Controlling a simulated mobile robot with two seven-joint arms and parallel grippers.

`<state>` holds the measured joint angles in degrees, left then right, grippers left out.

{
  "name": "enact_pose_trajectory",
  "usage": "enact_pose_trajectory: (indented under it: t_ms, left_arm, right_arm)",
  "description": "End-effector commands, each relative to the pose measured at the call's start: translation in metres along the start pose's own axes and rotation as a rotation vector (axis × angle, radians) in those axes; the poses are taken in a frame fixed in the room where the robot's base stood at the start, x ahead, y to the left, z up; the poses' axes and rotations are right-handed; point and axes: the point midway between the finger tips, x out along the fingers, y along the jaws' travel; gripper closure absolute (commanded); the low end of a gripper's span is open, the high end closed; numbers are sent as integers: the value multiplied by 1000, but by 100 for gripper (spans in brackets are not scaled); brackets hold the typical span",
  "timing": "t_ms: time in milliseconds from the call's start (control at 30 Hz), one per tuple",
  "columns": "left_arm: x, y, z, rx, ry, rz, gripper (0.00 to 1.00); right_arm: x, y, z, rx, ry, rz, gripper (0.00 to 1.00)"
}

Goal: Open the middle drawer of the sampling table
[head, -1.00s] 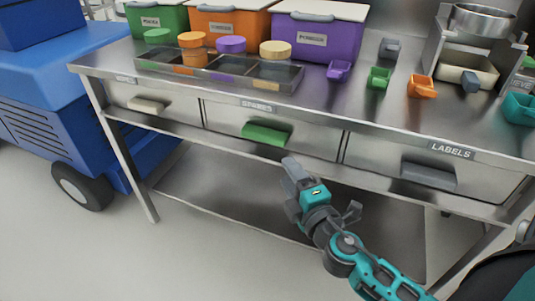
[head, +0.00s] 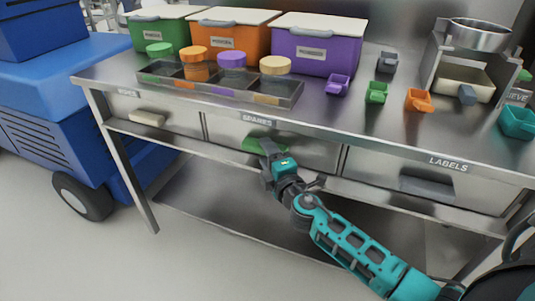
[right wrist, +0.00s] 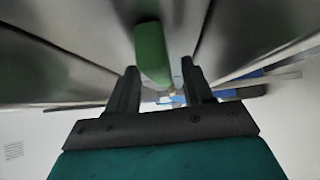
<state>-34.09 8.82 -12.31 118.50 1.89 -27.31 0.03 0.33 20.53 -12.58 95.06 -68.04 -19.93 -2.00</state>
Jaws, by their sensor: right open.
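The sampling table has three drawers in a row under its steel top (head: 400,131). The middle drawer (head: 310,152), labelled SPARES, looks shut and has a green handle (head: 252,144). My right gripper (head: 268,150) is at that handle and hides part of it in the head view. In the right wrist view the green handle (right wrist: 151,52) stands just ahead of and between the two spread fingers (right wrist: 158,80). The gripper is open, and I cannot tell whether a finger touches the handle. My left gripper is not in view.
The left drawer has a cream handle (head: 147,118) and the LABELS drawer a grey handle (head: 426,185). A lower shelf (head: 215,205) lies beneath. Bins, a sample tray (head: 190,90) and scoops stand on top. A blue cart (head: 60,110) stands at the left.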

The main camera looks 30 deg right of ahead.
Motion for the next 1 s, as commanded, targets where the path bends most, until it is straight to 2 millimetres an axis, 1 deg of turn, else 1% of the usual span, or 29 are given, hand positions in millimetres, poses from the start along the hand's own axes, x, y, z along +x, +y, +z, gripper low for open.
enact_pose_trajectory:
  t_ms: [100, 333, 867, 1000]
  left_arm:
    - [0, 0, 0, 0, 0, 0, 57]
    - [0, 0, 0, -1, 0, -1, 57]
    - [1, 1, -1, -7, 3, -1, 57]
    - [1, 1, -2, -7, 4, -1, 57]
  right_arm:
    - [3, 0, 0, 0, 1, 0, 49]
    - [3, 0, 0, 0, 1, 0, 49]
    - [3, 0, 0, 0, 0, 0, 100]
    - [3, 0, 0, 0, 0, 0, 100]
